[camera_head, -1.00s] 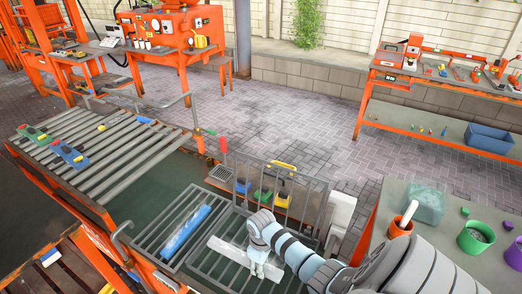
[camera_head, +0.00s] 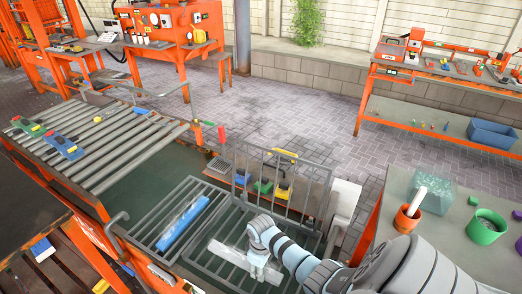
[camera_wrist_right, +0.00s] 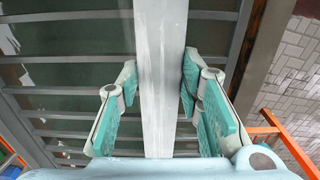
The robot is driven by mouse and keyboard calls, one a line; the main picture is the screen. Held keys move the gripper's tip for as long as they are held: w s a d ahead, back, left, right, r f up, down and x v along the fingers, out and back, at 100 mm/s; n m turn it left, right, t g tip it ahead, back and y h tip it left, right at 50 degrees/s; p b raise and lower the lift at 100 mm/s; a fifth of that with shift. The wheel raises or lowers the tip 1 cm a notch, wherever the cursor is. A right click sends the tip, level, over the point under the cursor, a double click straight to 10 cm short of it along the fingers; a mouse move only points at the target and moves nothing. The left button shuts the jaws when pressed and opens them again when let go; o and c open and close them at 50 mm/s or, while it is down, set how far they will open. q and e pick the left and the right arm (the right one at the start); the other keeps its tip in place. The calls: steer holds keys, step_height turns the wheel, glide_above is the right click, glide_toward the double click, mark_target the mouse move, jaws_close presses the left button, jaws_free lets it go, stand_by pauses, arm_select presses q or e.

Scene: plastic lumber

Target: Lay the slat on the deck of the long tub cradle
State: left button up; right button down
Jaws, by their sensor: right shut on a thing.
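The slat (camera_head: 228,253) is a pale grey flat bar. It lies across the lower middle of the head view, over the right part of a grey barred rack (camera_head: 222,282), which looks like the cradle deck. My right gripper (camera_head: 262,268) is shut on the slat near its right end. In the right wrist view the slat (camera_wrist_right: 160,60) runs between the teal finger pads of the gripper (camera_wrist_right: 160,105), with dark bars below it. I cannot tell whether the slat touches the bars. My left gripper is not in view.
A blue block (camera_head: 183,223) lies on the rack's left part. An upright barred frame (camera_head: 290,185) stands at the rack's back. A roller table (camera_head: 110,145) is at left.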

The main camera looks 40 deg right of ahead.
steer(key=shift+f+b, duration=0.4)
steer(key=shift+f, duration=0.25)
steer(key=c, duration=1.1)
jaws_free()
steer(key=shift+o, duration=0.2)
step_height(320, 180, up, 12)
step_height(320, 180, down, 12)
steer(key=shift+r, duration=0.2)
steer(key=shift+r+p, duration=0.35)
steer(key=shift+p, duration=0.05)
